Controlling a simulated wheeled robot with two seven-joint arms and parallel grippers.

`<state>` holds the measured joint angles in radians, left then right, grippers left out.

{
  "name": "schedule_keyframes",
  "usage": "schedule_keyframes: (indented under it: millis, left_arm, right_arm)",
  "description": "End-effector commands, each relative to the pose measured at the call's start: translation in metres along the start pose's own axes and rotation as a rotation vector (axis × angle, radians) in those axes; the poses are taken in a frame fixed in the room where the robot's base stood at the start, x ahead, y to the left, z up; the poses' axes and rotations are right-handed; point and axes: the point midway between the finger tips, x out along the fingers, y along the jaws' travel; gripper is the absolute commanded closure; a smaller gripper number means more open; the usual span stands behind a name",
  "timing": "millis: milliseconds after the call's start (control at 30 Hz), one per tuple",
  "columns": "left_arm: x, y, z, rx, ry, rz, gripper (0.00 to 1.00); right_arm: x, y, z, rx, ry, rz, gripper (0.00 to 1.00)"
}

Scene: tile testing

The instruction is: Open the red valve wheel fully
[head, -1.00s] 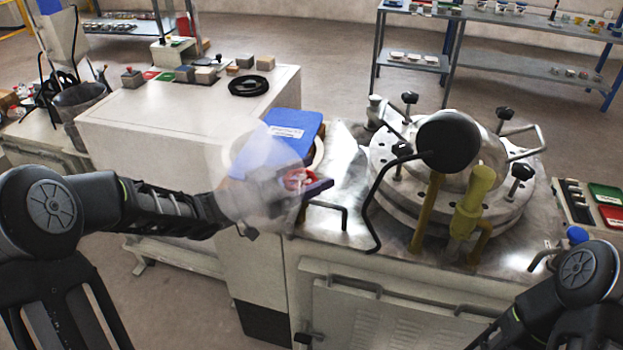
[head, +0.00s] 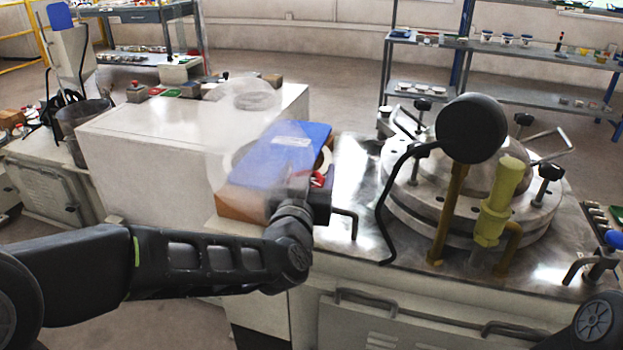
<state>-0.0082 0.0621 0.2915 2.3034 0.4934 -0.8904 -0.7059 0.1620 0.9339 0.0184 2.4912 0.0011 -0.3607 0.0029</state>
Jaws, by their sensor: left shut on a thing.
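The red valve wheel (head: 319,179) shows as a small patch of red near the middle of the view, on the left side of the steel-topped bench. My left gripper (head: 318,192) is at the wheel and shut on it. The dark gripper body and wrist hide most of the wheel and the fingertips, so how far it is turned cannot be told. My right gripper is out of view; only part of my right arm shows at the lower right corner.
A blue-covered box (head: 285,155) stands just behind my left gripper, with a pale see-through shape over it. A bent handle (head: 349,222) is close on the right. The round pressure vessel (head: 470,205), with a black gauge (head: 471,128) and yellow valve (head: 497,205), fills the bench's right.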

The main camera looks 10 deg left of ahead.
Motion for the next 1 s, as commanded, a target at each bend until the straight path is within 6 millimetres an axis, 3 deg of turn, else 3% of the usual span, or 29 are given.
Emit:
schedule_keyframes:
  millis: [233,667,1000]
  left_arm:
    - [0.000,-0.001,0.001,0.000,0.001,-0.228,0.74]
    - [-0.004,-0.010,0.003,-0.003,0.010,-0.548,0.74]
    - [-0.006,-0.015,-0.001,-0.003,0.010,-0.716,0.74]
  right_arm:
    - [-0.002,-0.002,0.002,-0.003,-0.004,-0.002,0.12]
    - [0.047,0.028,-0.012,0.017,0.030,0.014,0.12]
    - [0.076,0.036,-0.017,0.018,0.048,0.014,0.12]
